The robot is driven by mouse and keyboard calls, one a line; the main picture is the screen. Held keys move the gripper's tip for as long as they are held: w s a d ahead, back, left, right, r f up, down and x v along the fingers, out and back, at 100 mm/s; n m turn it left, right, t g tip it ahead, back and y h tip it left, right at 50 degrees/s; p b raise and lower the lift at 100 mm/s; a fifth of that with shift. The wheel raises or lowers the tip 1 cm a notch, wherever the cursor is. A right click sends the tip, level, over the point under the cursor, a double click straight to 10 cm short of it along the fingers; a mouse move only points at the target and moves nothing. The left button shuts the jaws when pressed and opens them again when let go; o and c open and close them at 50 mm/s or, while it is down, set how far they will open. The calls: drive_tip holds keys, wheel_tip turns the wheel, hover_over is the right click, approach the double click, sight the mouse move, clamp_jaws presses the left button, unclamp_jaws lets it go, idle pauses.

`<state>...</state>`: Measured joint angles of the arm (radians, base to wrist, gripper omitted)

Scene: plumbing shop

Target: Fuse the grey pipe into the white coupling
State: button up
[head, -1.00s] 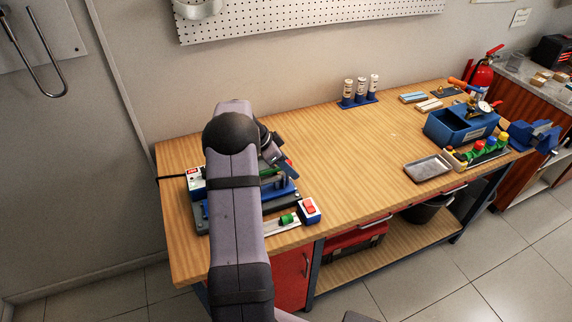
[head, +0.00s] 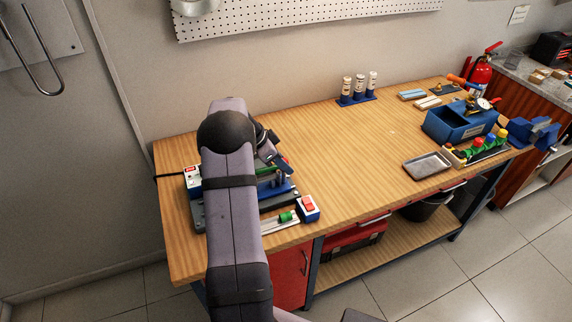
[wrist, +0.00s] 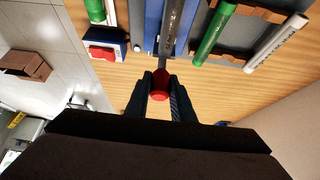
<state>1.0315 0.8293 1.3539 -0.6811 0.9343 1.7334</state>
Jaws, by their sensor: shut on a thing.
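My gripper (wrist: 160,92) is shut on a red grip (wrist: 160,86) at the end of a thin metal rod, at the blue fixture's near end. A dark grey pipe (wrist: 176,25) lies along the blue fixture (wrist: 152,22), just beyond the red grip, in the wrist view. In the head view my arm hides much of the fixture, and my gripper (head: 278,162) is above its right part. I cannot pick out the white coupling for certain in either view.
Green pipe (wrist: 214,36) and a printed white pipe (wrist: 275,43) lie beside the fixture. A red-switch box (head: 309,207) stands at the bench front. A grey tray (head: 427,165) and blue bin (head: 459,124) are at right. The bench middle is clear.

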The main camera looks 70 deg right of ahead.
drive_tip(key=shift+w+a+b, duration=0.75)
drive_tip(key=shift+w+a+f, duration=0.1)
drive_tip(key=shift+f, duration=0.05)
idle(5.6)
